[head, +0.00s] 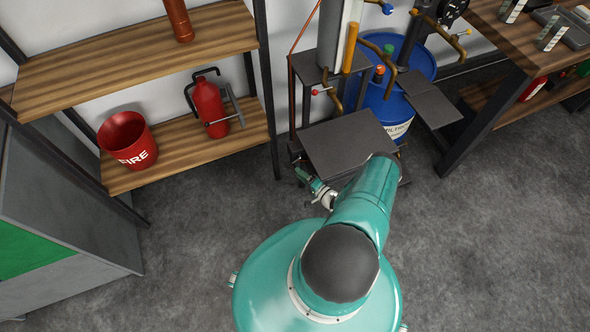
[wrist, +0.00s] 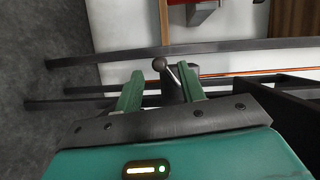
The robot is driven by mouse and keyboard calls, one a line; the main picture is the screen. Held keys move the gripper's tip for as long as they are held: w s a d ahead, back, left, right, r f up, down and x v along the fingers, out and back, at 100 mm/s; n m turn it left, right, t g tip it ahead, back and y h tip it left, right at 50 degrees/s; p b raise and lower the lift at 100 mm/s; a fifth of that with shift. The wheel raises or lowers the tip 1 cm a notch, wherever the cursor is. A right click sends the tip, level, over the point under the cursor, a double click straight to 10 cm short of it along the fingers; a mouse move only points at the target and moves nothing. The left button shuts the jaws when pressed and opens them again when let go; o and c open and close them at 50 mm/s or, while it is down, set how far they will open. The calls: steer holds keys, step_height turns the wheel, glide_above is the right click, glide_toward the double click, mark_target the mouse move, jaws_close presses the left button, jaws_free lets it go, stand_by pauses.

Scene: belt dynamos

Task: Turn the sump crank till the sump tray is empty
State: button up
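In the wrist view, a dark ball knob on a short pale rod (wrist: 173,73) sticks out from a dark rounded hub; it looks like the crank. My gripper (wrist: 160,69) is open, with its two green fingers on either side of the rod and hub. I cannot tell whether either finger touches them. In the head view my arm reaches to the lower left side of the dark metal stand (head: 352,144), and the crank cannot be made out clearly there. I cannot make out the sump tray or what it holds.
A blue drum (head: 409,62) stands behind the stand, with pipes and small valve handles above. At left, a wooden shelf (head: 180,143) holds a red fire bucket (head: 127,140) and a red extinguisher (head: 211,106). A workbench (head: 508,38) is at right. The lower-right floor is clear.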

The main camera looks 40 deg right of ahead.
steer(key=s, duration=0.8)
steer(key=shift+s+d+r, duration=0.25)
steer(key=shift+s+d, duration=0.15)
